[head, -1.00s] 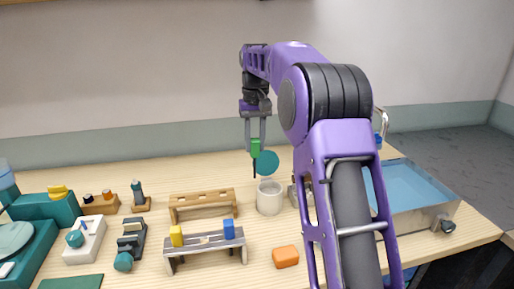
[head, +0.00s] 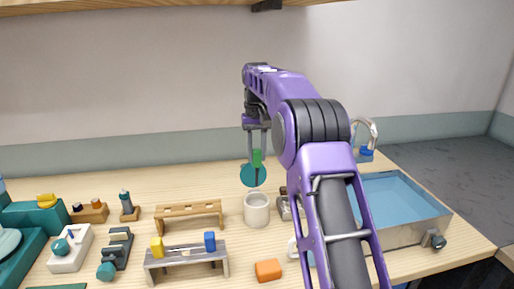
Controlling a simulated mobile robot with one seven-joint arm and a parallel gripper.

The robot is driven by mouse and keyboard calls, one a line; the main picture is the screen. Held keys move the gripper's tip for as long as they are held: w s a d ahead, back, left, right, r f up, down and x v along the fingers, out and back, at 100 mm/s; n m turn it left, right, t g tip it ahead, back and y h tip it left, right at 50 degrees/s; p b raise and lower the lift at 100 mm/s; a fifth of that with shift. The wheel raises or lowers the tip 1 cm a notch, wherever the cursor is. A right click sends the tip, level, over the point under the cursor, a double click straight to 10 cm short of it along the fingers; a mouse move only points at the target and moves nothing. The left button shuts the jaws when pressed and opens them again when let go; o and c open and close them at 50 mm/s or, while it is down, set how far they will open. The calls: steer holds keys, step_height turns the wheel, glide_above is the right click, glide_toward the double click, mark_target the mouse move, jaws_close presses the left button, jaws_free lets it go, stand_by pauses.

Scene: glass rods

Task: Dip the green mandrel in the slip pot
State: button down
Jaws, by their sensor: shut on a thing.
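My gripper (head: 257,140) is shut on the green mandrel (head: 257,158) by its green grip block. The mandrel hangs about upright, its dark thin rod pointing down over the pale slip pot (head: 257,213). The rod's lower end is near the pot's rim; I cannot tell whether it is inside the mouth. A round teal disc (head: 249,178) shows behind the rod, just above the pot in the picture.
A grey rack (head: 188,263) holds a yellow mandrel (head: 157,247) and a blue mandrel (head: 210,241). A wooden rack (head: 189,210) stands behind it. An orange block (head: 268,270) lies in front of the pot. A blue water basin (head: 397,197) is at right, partly behind my arm.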

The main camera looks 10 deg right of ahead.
mark_target(257, 186)
steer(key=shift+f+b, duration=2.15)
steer(key=shift+f, duration=4.2)
steer(key=shift+r, duration=0.1)
step_height(257, 186, up, 6)
steer(key=p, duration=0.4)
steer(key=shift+p, duration=0.35)
steer(key=shift+r, duration=2.45)
